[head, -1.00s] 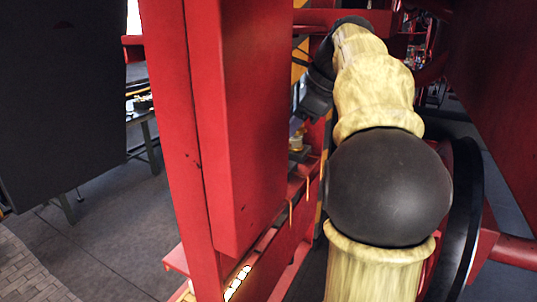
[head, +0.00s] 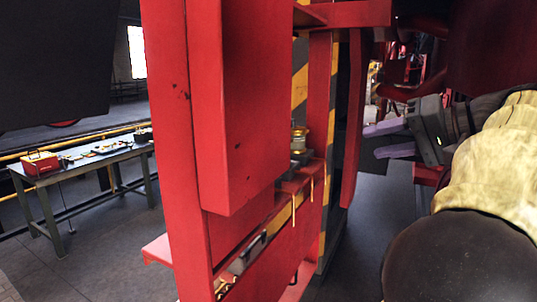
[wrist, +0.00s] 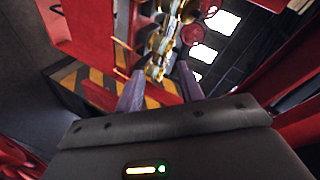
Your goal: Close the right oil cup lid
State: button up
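A small brass oil cup (head: 299,138) stands on a dark base on the red ledge, partly hidden by the red upright in the head view. It is too small to tell how its lid lies, or whether it is the right cup. My gripper (head: 388,140) is to the right of the cup, beyond a red post, with its two pale purple fingers apart and pointing left. In the wrist view my gripper (wrist: 160,86) is open and empty. Shiny brass-coloured parts (wrist: 163,45) show beyond the fingertips; I cannot tell which is the oil cup.
A large red upright (head: 235,110) fills the middle of the head view. A workbench (head: 80,165) with a red toolbox (head: 40,162) is at the far left. Open floor lies between.

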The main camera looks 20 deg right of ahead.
jog(key=s+d+n+t+h+b, duration=0.1)
jog(key=s+d+n+t+b, duration=0.1)
jog(key=s+n, duration=0.3)
jog(key=s+d+f+n+t+h+b, duration=0.1)
jog(key=s+n+t+b, duration=0.2)
jog(key=s+n+b, duration=0.1)
jog(key=shift+s+d+n+b, duration=0.3)
jog(key=shift+s+d+n, duration=0.15)
jog(key=shift+s, duration=0.7)
jog(key=shift+w+f, duration=0.1)
